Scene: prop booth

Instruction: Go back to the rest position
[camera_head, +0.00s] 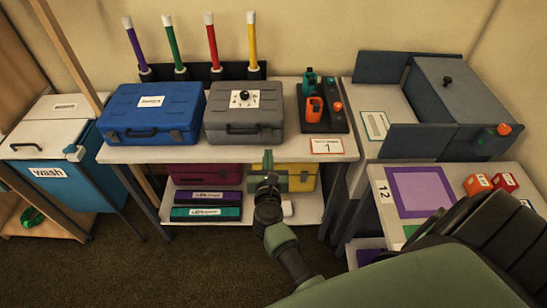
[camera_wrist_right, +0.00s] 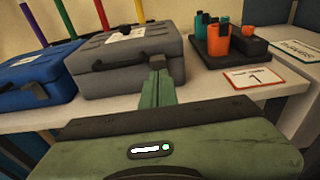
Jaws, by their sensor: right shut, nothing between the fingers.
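My right gripper (camera_head: 268,162) is shut and empty in the head view. Its fingers point toward the front edge of the middle table (camera_head: 300,150), in front of the grey case (camera_head: 243,112). In the right wrist view the shut fingers (camera_wrist_right: 157,72) overlap the lower right of the grey case (camera_wrist_right: 125,62). I cannot tell how far they are from it. My left gripper does not show in either view.
A blue case (camera_head: 152,112) stands left of the grey one. A dark tray (camera_head: 335,122) with orange and teal devices is on the right. Further right are a grey cabinet (camera_head: 440,90) and a side table (camera_head: 405,215). A blue wash bin (camera_head: 75,180) stands left.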

